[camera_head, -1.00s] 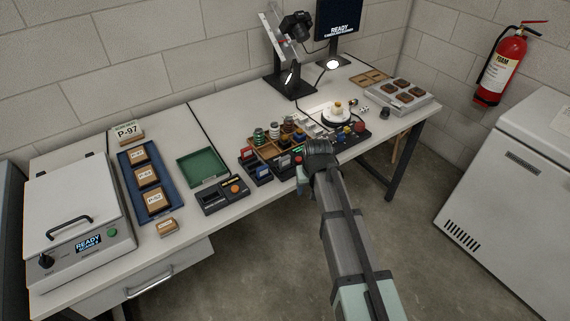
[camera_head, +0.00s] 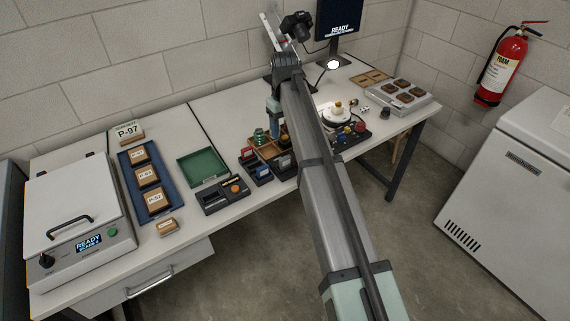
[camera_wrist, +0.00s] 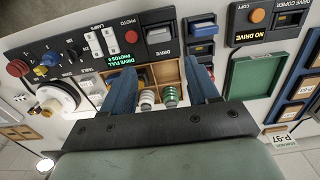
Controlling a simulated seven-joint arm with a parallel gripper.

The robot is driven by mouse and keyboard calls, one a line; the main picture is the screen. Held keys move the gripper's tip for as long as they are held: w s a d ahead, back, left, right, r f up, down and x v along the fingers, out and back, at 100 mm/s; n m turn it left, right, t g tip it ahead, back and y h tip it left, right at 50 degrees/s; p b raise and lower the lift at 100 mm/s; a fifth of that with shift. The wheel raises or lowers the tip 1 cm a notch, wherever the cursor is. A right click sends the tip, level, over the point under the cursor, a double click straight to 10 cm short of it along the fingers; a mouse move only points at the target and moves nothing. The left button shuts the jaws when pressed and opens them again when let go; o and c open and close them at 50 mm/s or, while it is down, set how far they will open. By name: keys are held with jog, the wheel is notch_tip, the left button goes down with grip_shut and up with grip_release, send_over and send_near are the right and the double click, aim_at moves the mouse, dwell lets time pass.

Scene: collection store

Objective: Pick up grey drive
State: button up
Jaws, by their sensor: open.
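A grey drive (camera_wrist: 159,35) appears to sit in the slot marked DRIVE on a dark console (camera_wrist: 133,35), whose green display reads "DRIVE FULL". In the head view, its grey-white face (camera_head: 284,161) shows beside my arm. My gripper (camera_wrist: 158,66) is open and empty, its two blue fingers apart above the wooden compartment tray (camera_wrist: 180,73). The drive lies ahead of the fingertips, roughly between their lines and not touched. In the head view, my gripper (camera_head: 272,110) points down over the rear of the desk, and my arm hides part of the console.
A rack with blue and red drives (camera_wrist: 202,32) is close right of the console. A drive copier (camera_wrist: 262,22) reads "NO DRIVE", near an empty green tray (camera_wrist: 252,77). A round turntable (camera_wrist: 62,97) is left.

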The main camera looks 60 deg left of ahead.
aim_at(285, 157)
notch_tip(285, 157, down, 14)
jog(key=shift+w+d+r, duration=0.1)
jog(key=c, duration=0.8)
dwell(0.6)
